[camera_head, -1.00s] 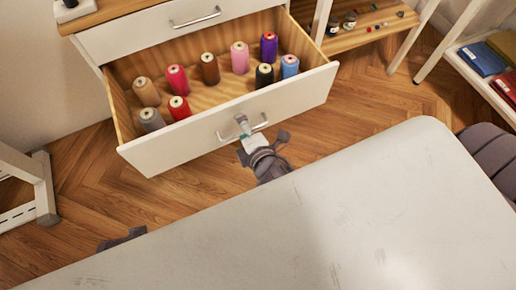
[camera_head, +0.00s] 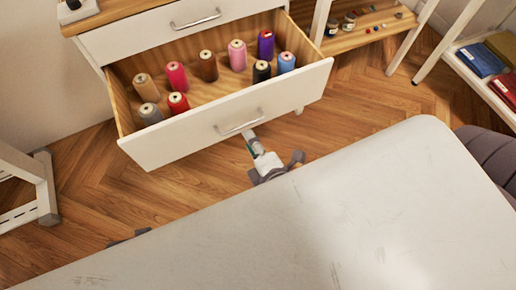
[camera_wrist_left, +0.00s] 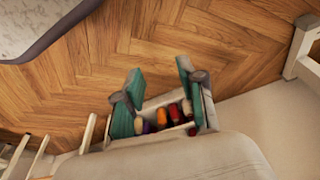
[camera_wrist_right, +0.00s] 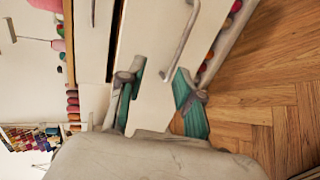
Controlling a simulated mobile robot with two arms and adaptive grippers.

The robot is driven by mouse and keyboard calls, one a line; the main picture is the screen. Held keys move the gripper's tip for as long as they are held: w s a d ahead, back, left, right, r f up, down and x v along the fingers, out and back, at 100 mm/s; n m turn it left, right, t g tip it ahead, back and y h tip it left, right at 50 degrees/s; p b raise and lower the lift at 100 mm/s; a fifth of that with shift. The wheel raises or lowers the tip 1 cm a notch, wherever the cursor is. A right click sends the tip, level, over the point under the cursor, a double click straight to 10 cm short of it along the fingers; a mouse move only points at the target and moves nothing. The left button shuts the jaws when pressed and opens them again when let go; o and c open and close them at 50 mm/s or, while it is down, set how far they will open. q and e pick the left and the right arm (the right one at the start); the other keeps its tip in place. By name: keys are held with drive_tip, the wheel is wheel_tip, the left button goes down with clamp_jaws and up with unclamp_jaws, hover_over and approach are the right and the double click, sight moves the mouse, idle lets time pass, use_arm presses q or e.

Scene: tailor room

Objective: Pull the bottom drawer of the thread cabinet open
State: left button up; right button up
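The thread cabinet's lower drawer (camera_head: 190,148) stands far open in the head view, with several thread spools (camera_head: 237,56) upright inside. Its bar handle (camera_head: 240,128) is on the white front and also shows in the right wrist view (camera_wrist_right: 181,42). The drawer above (camera_head: 150,32) is shut. My right gripper (camera_head: 250,137) is just in front of and below the handle, apart from it. In the right wrist view its fingers (camera_wrist_right: 157,95) are spread and empty, with the handle beyond them. My left gripper (camera_wrist_left: 160,90) is open and empty, well away from the drawer.
A white table (camera_head: 300,215) fills the front, close to my right gripper. Bare wood floor (camera_head: 370,115) lies right of the drawer. A shelf with small jars (camera_head: 350,30) stands at the back right, and a white stand leg (camera_head: 35,185) at the left.

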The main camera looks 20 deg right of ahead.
use_arm(q)
drive_tip(key=shift+w+r, duration=0.15)
drive_tip(key=shift+r, duration=0.8)
use_arm(e)
drive_tip(key=v, duration=0.3)
drive_tip(key=shift+s+f, duration=0.15)
drive_tip(key=shift+f, duration=0.05)
use_arm(q)
drive_tip(key=shift+s+x, duration=0.25)
drive_tip(key=shift+x, duration=0.7)
drive_tip(key=shift+s, duration=0.1)
